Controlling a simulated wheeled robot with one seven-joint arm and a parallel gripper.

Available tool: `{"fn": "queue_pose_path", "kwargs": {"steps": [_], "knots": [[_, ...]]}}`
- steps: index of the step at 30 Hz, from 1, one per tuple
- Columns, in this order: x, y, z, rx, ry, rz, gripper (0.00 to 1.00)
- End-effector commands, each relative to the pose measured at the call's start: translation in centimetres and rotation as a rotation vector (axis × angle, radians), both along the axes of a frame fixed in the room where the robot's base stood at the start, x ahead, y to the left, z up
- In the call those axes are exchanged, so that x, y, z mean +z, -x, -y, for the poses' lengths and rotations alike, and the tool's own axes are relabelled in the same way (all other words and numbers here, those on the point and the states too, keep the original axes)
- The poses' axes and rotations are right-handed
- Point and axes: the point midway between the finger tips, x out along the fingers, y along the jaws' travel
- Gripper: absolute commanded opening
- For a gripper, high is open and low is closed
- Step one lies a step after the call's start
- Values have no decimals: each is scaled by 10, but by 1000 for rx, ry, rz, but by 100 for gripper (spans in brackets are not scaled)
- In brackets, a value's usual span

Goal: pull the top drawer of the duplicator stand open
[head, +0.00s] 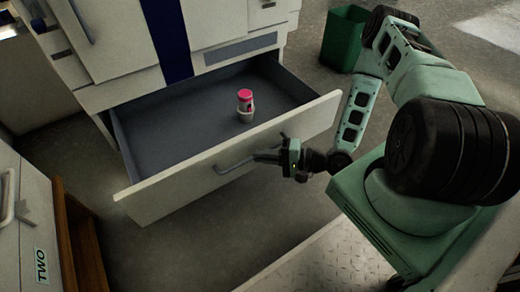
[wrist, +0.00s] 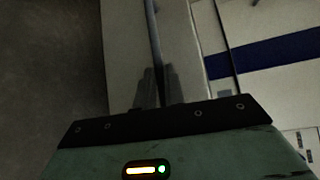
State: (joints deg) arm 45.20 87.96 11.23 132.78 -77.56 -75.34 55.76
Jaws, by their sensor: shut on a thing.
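The duplicator stand's drawer (head: 240,158) is pulled well out in the head view, with its dark grey inside showing. A small bottle with a pink cap (head: 245,103) stands upright inside it. The drawer's curved bar handle (head: 233,164) is on the outer front face. My gripper (head: 268,156) is shut on the right part of this handle. In the wrist view, my gripper's dark fingers (wrist: 158,88) close around the handle bar (wrist: 153,35), which runs up the picture along the pale drawer front (wrist: 124,45).
The pale stand body (head: 120,55) with a dark blue stripe (head: 165,35) rises behind the drawer. A green bin (head: 343,40) stands at the back right. A pale cabinet marked TWO (head: 40,265) and a brown wooden piece (head: 78,240) are at the lower left.

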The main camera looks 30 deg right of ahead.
Motion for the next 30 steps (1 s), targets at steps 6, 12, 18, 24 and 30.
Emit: {"fn": "queue_pose_path", "kwargs": {"steps": [6,12,18,24,30], "knots": [[-1,0,2,-4,3,1,0],[0,0,2,-4,3,1,24],[0,0,1,-2,2,0,32],[0,0,1,-1,1,1,32],[2,7,8,-3,2,0,32]]}}
